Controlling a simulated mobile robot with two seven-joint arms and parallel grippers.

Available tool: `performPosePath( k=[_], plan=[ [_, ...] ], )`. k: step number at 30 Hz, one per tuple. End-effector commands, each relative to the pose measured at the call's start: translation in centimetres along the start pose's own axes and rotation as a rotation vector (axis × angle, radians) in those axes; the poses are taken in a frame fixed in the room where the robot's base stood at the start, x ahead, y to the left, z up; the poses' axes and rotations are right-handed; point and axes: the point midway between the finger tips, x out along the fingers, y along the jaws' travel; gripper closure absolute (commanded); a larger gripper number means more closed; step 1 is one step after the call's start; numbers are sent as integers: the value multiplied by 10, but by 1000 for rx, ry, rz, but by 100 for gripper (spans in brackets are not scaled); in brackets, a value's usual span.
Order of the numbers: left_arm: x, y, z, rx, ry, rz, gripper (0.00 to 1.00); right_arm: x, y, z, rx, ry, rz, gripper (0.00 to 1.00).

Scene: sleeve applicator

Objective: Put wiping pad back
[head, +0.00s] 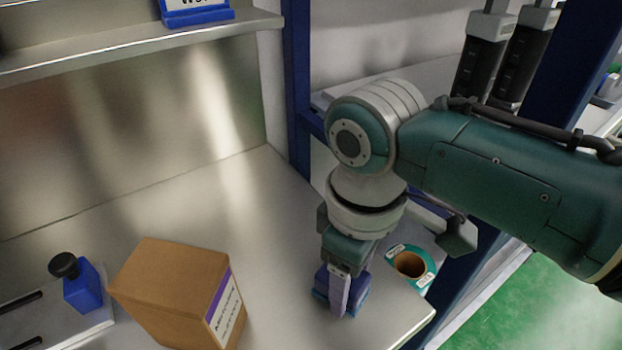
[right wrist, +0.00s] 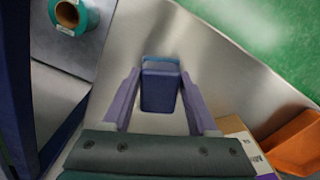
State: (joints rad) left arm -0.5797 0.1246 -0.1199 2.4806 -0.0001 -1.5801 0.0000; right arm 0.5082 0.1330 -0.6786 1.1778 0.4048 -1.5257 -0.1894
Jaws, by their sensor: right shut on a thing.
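The wiping pad (head: 358,290) is a small dark blue block with a lighter blue edge. It is low over the right part of the metal worktop (head: 270,235), near the front edge; I cannot tell whether it touches the worktop. My right gripper (head: 341,298) points down and is shut on the pad. In the right wrist view the pad (right wrist: 160,88) sits between the two pale purple fingers of my right gripper (right wrist: 160,96). Part of the pad is hidden behind a finger in the head view. My left gripper is not in view.
A brown cardboard box (head: 170,290) with a purple-edged label stands left of the gripper. A teal roll (head: 422,282) is close on the right, near a blue post (head: 298,80). A blue block with a black knob (head: 82,290) is at far left. An orange bin (right wrist: 298,143) shows in the wrist view.

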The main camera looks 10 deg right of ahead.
Motion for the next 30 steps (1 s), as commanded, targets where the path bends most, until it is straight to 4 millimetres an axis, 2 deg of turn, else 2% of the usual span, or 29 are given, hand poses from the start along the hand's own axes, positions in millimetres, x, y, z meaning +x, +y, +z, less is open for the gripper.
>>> performPosePath(
  k=[7, 8, 15, 23, 26, 30],
  plan=[
    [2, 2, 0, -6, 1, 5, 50, 3, 0, 0, 1, -1, -1, 85],
    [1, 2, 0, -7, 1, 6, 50, 3, 0, 0, 1, -1, -1, 38],
    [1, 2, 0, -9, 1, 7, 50, 2, 0, 0, 1, -1, -1, 11],
    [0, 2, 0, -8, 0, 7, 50, 1, 0, 0, 1, 0, 0, 11],
    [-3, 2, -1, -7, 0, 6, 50, -7, 0, -1, 0, 2, 0, 11],
    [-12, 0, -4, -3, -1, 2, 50, -34, 1, -1, 0, 4, 0, 11]
  ],
)
